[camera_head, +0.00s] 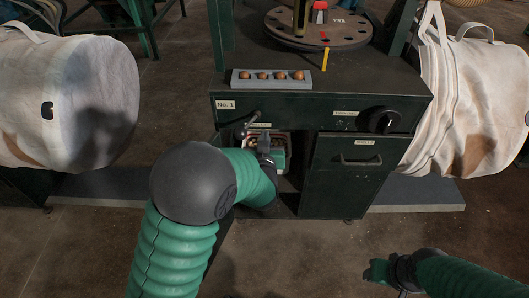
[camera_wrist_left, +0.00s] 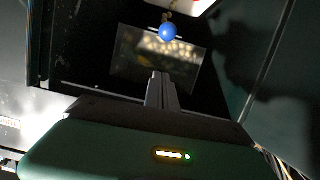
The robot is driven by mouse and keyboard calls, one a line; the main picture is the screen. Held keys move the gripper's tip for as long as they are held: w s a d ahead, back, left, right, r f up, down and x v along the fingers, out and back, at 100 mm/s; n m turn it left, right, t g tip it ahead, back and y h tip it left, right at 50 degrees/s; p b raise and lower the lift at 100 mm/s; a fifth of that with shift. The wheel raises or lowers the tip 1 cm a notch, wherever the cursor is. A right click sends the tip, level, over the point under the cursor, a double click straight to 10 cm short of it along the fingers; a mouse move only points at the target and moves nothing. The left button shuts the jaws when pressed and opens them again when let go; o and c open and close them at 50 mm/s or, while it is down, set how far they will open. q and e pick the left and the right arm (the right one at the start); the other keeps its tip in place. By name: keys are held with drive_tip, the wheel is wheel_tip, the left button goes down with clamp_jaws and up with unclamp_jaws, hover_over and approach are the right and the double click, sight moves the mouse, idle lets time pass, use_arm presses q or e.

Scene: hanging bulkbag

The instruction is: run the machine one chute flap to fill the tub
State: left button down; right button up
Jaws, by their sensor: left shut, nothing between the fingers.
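The dark green machine No. 1 (camera_head: 285,190) has an open bay low on its front left. My left gripper (camera_head: 264,142) reaches into this bay, and my forearm hides much of it. In the left wrist view its fingers (camera_wrist_left: 160,88) are shut and empty, pointing at a dark opening. Beyond them is a blue ball (camera_wrist_left: 168,32) in front of a panel with bright spots (camera_wrist_left: 155,60), perhaps the chute flap; a gap shows between fingertips and ball. I cannot clearly make out the tub. My right gripper (camera_head: 377,271) hangs low at the right over the floor; its fingers are unclear.
A black lever (camera_head: 247,124) stands beside my left gripper. A round black knob (camera_head: 383,121) and a handled door (camera_head: 355,160) are to the right. A grey tray with several nuts (camera_head: 271,79) lies on top. White bulk bags (camera_head: 70,90) flank the machine.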

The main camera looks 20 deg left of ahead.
use_arm(q)
drive_tip(key=f+b, duration=0.1)
drive_tip(key=w+f+b, duration=0.1)
drive_tip(key=f, duration=0.1)
drive_tip(key=w+f+b, duration=0.1)
drive_tip(key=shift+w+a+f+b, duration=0.15)
drive_tip(key=shift+a+f+b, duration=0.1)
drive_tip(key=shift+b, duration=0.1)
use_arm(e)
drive_tip(key=x, duration=0.2)
drive_tip(key=s+x, duration=0.1)
drive_tip(key=x, duration=0.1)
drive_tip(key=shift+f, duration=0.3)
use_arm(q)
drive_tip(key=shift+d, duration=0.2)
use_arm(e)
drive_tip(key=shift+d, duration=0.2)
use_arm(q)
drive_tip(key=shift+s+d+f+p, duration=0.1)
drive_tip(key=shift+s+f+p, duration=0.15)
drive_tip(key=shift+f, duration=0.4)
drive_tip(key=shift+s+f+p, duration=0.1)
drive_tip(key=shift+s+f, duration=0.2)
drive_tip(key=shift+f, duration=0.3)
use_arm(e)
drive_tip(key=shift+r, duration=0.45)
